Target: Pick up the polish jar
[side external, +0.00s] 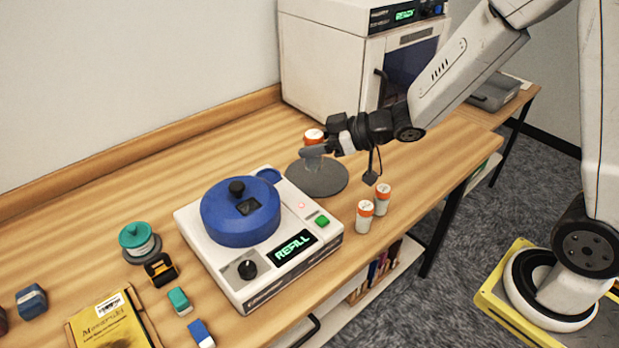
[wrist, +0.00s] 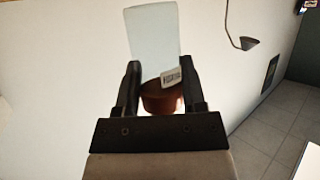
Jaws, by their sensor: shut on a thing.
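A white machine with a blue round top (side external: 240,212) and a REFILL display stands left of the plate. A large white cabinet (side external: 320,65) is behind. A teal-lidded jar (side external: 137,237), a yellow book (side external: 110,322) and small blocks lie at left. The back left is clear.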

